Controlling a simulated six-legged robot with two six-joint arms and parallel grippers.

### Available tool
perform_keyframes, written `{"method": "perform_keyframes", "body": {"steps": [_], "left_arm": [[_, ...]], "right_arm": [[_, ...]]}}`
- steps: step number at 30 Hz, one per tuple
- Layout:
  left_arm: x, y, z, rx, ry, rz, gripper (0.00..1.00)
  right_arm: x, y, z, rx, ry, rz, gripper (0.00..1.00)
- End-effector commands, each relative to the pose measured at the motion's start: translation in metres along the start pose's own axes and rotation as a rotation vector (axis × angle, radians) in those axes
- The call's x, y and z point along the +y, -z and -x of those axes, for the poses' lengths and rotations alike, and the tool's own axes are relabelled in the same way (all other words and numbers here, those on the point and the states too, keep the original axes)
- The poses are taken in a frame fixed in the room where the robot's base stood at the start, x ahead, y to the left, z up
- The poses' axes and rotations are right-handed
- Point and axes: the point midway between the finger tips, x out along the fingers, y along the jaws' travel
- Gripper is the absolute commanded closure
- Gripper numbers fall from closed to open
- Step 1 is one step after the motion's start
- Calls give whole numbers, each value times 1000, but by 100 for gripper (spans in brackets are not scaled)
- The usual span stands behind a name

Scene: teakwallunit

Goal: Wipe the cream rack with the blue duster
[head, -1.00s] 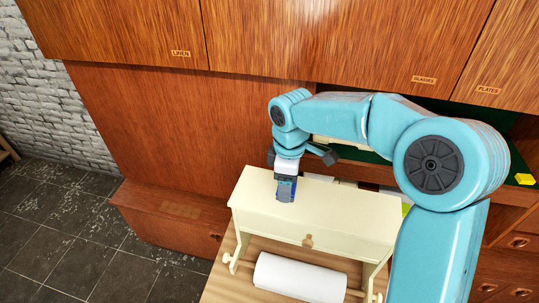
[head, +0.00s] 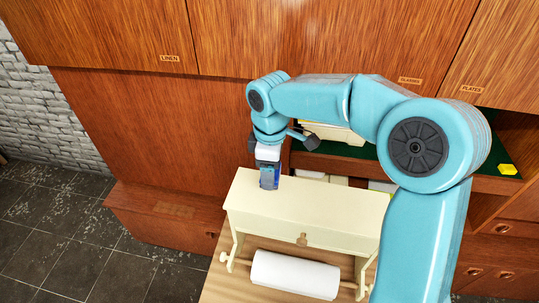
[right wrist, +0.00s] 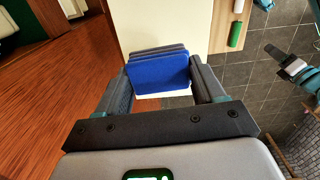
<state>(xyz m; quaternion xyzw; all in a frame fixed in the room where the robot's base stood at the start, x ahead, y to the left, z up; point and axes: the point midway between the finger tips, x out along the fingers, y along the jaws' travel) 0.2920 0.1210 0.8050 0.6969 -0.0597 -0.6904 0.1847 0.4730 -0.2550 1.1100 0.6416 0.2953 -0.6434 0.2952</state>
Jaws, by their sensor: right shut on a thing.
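The cream rack (head: 330,212) stands in the middle of the head view, with a flat top, a small knob on its front and a white paper roll below. My right gripper (head: 268,178) is shut on the blue duster and is over the left part of the rack's top, near the back edge. In the right wrist view the blue duster (right wrist: 160,74) sits between the fingers, against or just above the cream surface; contact is hard to tell. A teal and dark part at the right of that view, perhaps my left gripper (right wrist: 288,62), is too unclear to read.
The paper roll (head: 296,274) hangs under the rack's front. Wooden cabinets (head: 330,38) overhang behind, with a dark green shelf (head: 350,165) below them. Dark floor tiles (head: 60,225) are open at left.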

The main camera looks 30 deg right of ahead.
Motion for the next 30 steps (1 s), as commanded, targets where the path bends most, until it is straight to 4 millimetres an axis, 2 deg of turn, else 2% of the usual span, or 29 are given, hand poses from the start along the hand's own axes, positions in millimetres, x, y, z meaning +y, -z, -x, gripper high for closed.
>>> {"method": "perform_keyframes", "body": {"steps": [1,9,30], "left_arm": [[3,0,7,0,0,0,57],[9,0,24,0,0,0,57],[9,0,24,0,0,0,57]], "right_arm": [[-1,1,9,1,-1,0,56],[-4,5,30,0,0,-2,56],[-6,6,32,0,0,-3,56]]}}
